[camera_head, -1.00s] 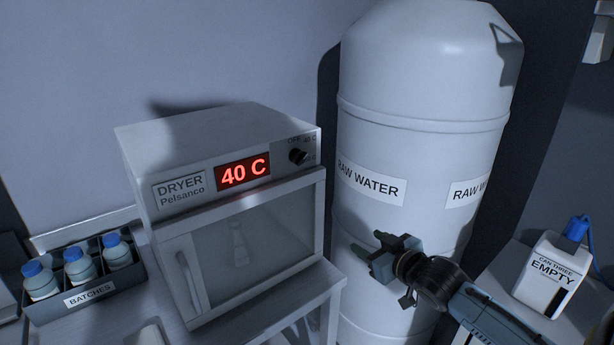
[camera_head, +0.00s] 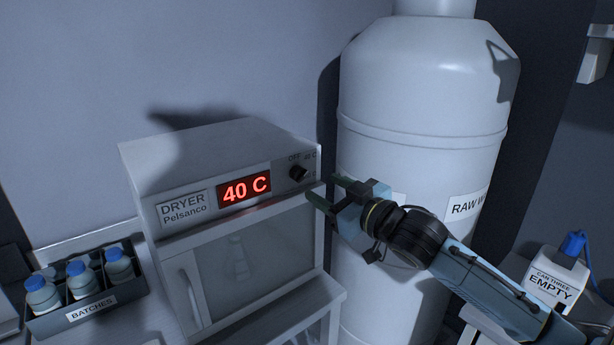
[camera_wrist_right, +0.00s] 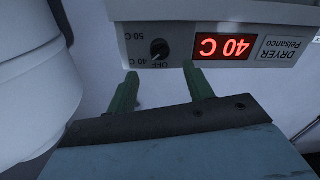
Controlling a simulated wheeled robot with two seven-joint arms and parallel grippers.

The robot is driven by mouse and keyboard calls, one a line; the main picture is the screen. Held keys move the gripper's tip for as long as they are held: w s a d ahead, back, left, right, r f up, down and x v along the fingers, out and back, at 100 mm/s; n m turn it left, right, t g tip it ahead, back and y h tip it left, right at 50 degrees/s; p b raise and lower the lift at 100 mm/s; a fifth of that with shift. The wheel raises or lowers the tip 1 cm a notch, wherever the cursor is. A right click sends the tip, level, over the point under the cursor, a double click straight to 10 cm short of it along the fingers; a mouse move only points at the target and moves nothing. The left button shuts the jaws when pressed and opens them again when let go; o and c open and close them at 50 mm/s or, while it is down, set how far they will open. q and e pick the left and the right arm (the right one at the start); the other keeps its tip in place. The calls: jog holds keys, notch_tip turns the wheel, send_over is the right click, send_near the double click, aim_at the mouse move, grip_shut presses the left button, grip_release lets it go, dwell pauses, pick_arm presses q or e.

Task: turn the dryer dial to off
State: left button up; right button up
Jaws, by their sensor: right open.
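The dryer (camera_head: 222,151) is a white box with a red display (camera_head: 245,188) reading 40 C. Its black dial (camera_head: 298,173) sits at the right end of the front panel, with OFF and 40 C marks near it. In the right wrist view the dryer panel appears upside down, and the dial (camera_wrist_right: 159,49) lies just beyond the fingertips, with OFF, 40 C and 50 C around it. My right gripper (camera_head: 322,189) is open and empty, just right of and below the dial, apart from it. Its green fingers (camera_wrist_right: 160,80) are spread. My left gripper is not in view.
A large white raw water tank (camera_head: 425,130) stands right behind my right arm. A batches rack (camera_head: 91,311) with blue-capped bottles sits left of the dryer. The can marked empty (camera_head: 553,277) stands at the right. The dryer's glass door (camera_head: 240,265) is shut.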

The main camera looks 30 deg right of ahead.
aim_at(303, 176)
jog(key=shift+w+a+p, duration=0.2)
jog(key=shift+w+p, duration=0.05)
jog(key=shift+w, duration=1.45)
jog(key=shift+w+a+p, duration=0.2)
jog(key=shift+w, duration=1.5)
jog(key=shift+c, duration=0.3)
jog(key=c, duration=0.9)
jog(key=n+p, duration=0.3)
jog(key=n, duration=0.1)
jog(key=shift+r, duration=0.15)
jog(key=n+p, duration=0.2)
jog(key=n, duration=0.1)
jog(key=shift+n, duration=0.3)
jog(key=shift+n+p, duration=0.5)
jog(key=shift+n, duration=0.6)
